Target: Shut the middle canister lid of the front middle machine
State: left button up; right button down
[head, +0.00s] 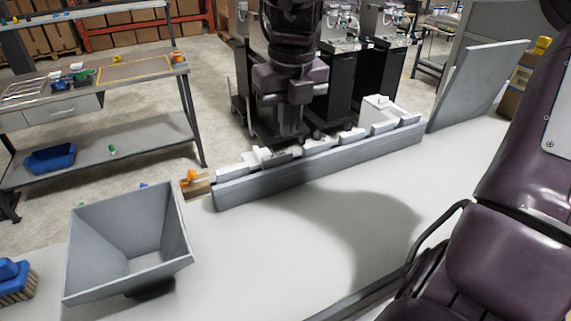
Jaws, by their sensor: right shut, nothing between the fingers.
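My left gripper is not in view.
A long grey ledge (320,165) with white parts along it crosses the pale surface. A grey hopper (128,245) and a blue brush (14,280) are at lower left. A workbench (90,85) stands at left. Grey panels (480,80) rise at right. Floor between bench and machines is open.

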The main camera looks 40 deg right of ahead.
pick_arm(q)
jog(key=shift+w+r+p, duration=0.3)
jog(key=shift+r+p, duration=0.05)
jog(key=shift+p, duration=0.45)
pick_arm(e)
notch_tip(320, 180, down, 12)
jog(key=shift+w+d+r, duration=0.15)
jog(key=shift+w+r, duration=0.05)
jog(key=shift+w, duration=0.2)
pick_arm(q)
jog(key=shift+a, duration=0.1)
pick_arm(e)
jog(key=shift+d+r, duration=0.1)
jog(key=shift+d, duration=0.1)
